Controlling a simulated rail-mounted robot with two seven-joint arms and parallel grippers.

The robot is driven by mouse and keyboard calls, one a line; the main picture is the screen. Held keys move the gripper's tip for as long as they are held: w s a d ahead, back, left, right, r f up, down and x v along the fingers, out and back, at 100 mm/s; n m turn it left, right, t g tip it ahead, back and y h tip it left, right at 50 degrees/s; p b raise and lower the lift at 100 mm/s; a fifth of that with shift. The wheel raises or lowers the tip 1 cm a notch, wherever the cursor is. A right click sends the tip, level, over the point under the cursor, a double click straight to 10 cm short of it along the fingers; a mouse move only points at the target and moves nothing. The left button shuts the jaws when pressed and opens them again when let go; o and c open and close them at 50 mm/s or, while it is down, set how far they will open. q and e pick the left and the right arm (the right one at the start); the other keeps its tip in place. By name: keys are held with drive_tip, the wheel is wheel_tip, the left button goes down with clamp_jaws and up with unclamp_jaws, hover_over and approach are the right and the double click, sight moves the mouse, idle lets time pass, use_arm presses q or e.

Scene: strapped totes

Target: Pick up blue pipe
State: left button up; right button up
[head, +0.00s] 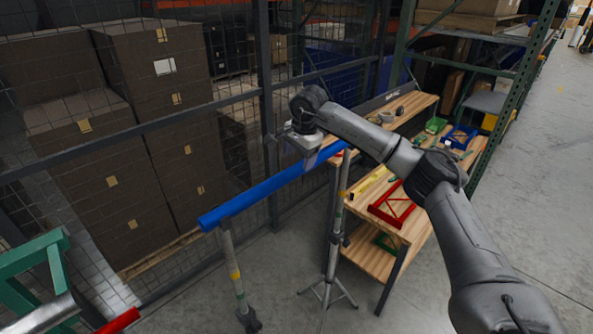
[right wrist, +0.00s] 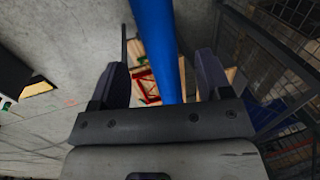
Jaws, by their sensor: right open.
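The long blue pipe (head: 258,193) lies level across two upright stands, a near stand (head: 236,270) and a tripod stand (head: 334,230). My right gripper (head: 311,158) is over the far part of the pipe, pointing down. In the right wrist view the blue pipe (right wrist: 155,40) runs between the two dark fingers of my right gripper (right wrist: 163,55). The fingers are open, with gaps on both sides of the pipe. Whether the pipe is fully down between the fingertips is hard to tell. My left gripper is not in view.
A wooden workbench (head: 405,225) with a red frame (head: 393,207) and bins stands right of the pipe. A wire mesh fence (head: 150,125) with stacked brown boxes (head: 165,65) is behind. A green stand (head: 40,262) is at lower left. Floor at right is clear.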

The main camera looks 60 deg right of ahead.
sight(297, 166)
drive_tip(key=f, duration=0.2)
drive_tip(key=f+p, duration=0.1)
drive_tip(key=shift+w+f, duration=0.15)
drive_tip(key=shift+w, duration=0.15)
drive_tip(key=shift+w+f, duration=0.15)
drive_tip(key=shift+f, duration=0.65)
drive_tip(key=shift+c, duration=0.3)
drive_tip(key=c, duration=1.2)
drive_tip(key=shift+r, duration=0.15)
drive_tip(key=shift+c, duration=0.2)
